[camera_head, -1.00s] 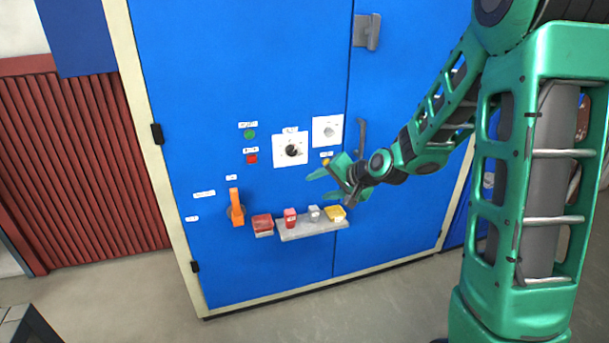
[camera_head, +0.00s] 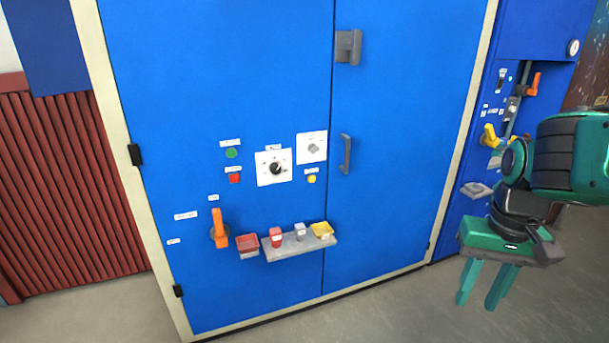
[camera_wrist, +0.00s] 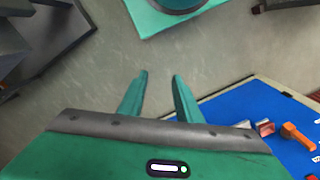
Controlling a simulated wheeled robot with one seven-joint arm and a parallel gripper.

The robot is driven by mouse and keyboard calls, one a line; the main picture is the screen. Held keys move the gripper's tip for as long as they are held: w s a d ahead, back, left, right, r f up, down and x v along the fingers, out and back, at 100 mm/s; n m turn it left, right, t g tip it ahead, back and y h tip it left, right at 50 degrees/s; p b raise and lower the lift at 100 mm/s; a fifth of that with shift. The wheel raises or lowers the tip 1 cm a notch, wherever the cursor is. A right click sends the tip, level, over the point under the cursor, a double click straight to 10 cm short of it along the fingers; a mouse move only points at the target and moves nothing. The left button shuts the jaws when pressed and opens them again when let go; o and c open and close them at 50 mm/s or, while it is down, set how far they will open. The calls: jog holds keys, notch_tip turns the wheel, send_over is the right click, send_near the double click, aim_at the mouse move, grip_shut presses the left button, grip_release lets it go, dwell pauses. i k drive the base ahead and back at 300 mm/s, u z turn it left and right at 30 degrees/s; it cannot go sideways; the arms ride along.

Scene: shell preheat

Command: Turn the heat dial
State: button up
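Two dials sit on white plates on the blue cabinet in the head view. The left one is a black dial (camera_head: 277,169) with marks around it. The right one is a grey dial (camera_head: 313,149), a little higher. The plate labels are too small to read. My gripper (camera_head: 482,288) is at the right of the head view, pointing down, well apart from both dials. Its two green fingers are apart with nothing between them. In the wrist view the gripper (camera_wrist: 160,76) also shows open above bare floor. Neither dial shows in the wrist view.
The blue cabinet (camera_head: 230,60) carries a green button (camera_head: 232,153), a red button (camera_head: 235,178), a yellow button (camera_head: 311,179) and an orange lever (camera_head: 218,229). A grey shelf (camera_head: 290,248) juts out below with small coloured items. A door handle (camera_head: 345,154) sticks out. Floor in front is clear.

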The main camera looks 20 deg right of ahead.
aim_at(275, 167)
jog(key=z, duration=0.4)
jog(key=i, duration=0.5)
jog(key=u, duration=1.65)
